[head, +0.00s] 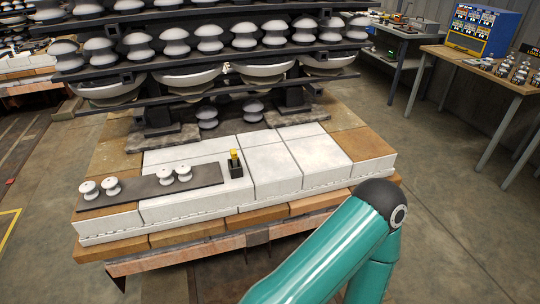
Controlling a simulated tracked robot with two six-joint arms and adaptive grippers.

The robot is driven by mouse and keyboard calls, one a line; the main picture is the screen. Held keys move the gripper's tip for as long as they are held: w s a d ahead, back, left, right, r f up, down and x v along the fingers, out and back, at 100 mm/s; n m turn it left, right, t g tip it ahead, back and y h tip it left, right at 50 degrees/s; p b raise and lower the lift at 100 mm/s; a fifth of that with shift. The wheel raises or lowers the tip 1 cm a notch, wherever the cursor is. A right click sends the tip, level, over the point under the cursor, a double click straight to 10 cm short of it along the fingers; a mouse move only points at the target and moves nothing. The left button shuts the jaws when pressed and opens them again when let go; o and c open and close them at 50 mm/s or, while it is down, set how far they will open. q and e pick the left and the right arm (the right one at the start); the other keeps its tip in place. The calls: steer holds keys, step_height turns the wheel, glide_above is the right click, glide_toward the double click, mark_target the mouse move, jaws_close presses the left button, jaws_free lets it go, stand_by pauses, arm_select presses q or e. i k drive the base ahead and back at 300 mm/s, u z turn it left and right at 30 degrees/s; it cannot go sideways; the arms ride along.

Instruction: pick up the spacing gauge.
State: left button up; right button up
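A small upright piece with a yellow top (234,158), which looks like the spacing gauge, stands in a small black block (235,171). The block is on the white slabs at the right end of a dark grey mat. The lower part of the yellow piece is hidden in the block. Neither of my grippers shows in the head view. A teal link of my arm crosses the lower right, well apart from the yellow piece.
Several white insulators (111,186) sit on the dark mat (146,189). Behind, a dark rack (150,65) carries rows of insulators. White slabs (318,158) right of the block are clear. A workbench (484,70) stands at the far right.

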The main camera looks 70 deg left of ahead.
mark_target(234, 153)
steer(key=z, duration=0.25)
steer(key=i, duration=0.6)
steer(key=u, duration=1.5)
steer(key=i, duration=0.2)
steer(key=u, duration=2.2)
steer(key=k, duration=0.6)
steer(key=u, duration=0.3)
steer(key=i, duration=1.65)
steer(key=z, duration=0.35)
